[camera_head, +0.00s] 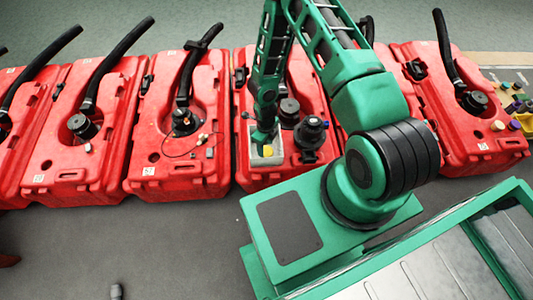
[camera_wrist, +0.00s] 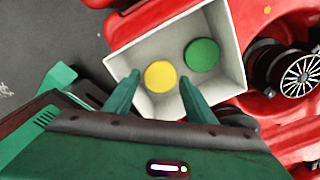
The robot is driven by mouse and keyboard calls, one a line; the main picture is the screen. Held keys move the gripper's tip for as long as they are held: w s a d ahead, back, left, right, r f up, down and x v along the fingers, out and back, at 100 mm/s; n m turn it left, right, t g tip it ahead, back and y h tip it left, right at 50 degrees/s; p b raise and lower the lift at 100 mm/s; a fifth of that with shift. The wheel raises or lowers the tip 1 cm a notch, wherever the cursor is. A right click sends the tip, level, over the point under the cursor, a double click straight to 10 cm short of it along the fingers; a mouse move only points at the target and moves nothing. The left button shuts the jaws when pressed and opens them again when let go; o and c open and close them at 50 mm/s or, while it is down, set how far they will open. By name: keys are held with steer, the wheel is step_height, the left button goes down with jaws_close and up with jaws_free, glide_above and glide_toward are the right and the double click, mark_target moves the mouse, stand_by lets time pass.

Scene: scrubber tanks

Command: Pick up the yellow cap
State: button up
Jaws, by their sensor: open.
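The yellow cap (camera_wrist: 160,76) is a flat round disc lying in a white open box (camera_wrist: 228,62). A green cap (camera_wrist: 202,55) lies beside it in the same box, to the right. My gripper (camera_wrist: 158,86) is open, with its two green fingers pointing into the box on either side of the yellow cap's near edge. I cannot tell whether the fingers touch the cap. In the head view the yellow cap (camera_head: 267,151) shows in the white box (camera_head: 254,157) on top of a red tank, with my gripper (camera_head: 264,136) just above it.
The white box stands on a red tank (camera_head: 290,172) in a row of several red tanks with black hoses. A black fitting (camera_head: 311,132) stands right of the box; it also shows in the wrist view (camera_wrist: 296,72). Loose coloured caps (camera_head: 515,105) lie at far right.

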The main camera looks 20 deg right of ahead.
mark_target(267, 151)
steer(key=shift+s+d+f, duration=0.1)
steer(key=shift+d+f, duration=0.05)
steer(key=shift+f, duration=1.2)
steer(key=shift+s+d+f, duration=0.1)
steer(key=shift+f, duration=1.25)
steer(key=c, duration=0.7)
